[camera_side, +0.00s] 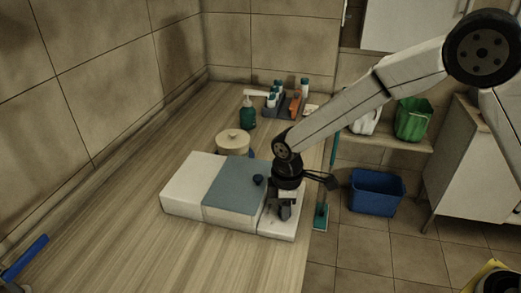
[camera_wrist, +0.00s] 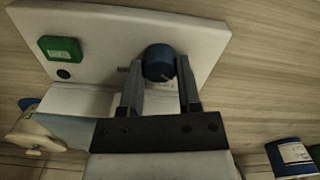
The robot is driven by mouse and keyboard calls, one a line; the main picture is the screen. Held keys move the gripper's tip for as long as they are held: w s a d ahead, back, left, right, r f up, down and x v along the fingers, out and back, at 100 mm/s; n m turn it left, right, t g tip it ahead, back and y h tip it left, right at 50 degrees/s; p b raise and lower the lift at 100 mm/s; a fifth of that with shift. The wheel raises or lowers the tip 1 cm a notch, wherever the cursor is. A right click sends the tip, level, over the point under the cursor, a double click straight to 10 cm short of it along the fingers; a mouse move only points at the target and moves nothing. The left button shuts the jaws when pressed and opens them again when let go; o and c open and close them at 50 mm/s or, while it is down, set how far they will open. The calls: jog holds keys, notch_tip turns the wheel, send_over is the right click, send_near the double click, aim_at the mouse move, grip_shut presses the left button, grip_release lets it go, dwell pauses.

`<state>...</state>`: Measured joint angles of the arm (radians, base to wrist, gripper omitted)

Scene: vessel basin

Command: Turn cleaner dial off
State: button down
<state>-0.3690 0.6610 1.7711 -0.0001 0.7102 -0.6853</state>
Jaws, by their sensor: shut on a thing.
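The cleaner is a white box (camera_side: 190,187) with a blue-grey lid (camera_side: 232,188) on the wooden counter. In the wrist view its white panel (camera_wrist: 105,35) carries a round blue dial (camera_wrist: 159,62), a green rectangular part (camera_wrist: 62,50) and a small black round part. My gripper (camera_wrist: 158,78) is shut on the blue dial, with one finger on each side of it. In the side view my gripper (camera_side: 284,208) points down at the right end of the cleaner and hides the dial. The dial's setting cannot be read.
A round lidded pot (camera_side: 233,141), a green pump bottle (camera_side: 247,112) and a rack of bottles (camera_side: 272,100) stand behind the cleaner. A blue bin (camera_side: 376,192) is on the floor at right.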

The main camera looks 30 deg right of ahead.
jog(key=shift+n, duration=0.6)
jog(key=shift+c, duration=1.5)
grip_release()
jog(key=shift+r, duration=0.1)
jog(key=shift+r, duration=3.85)
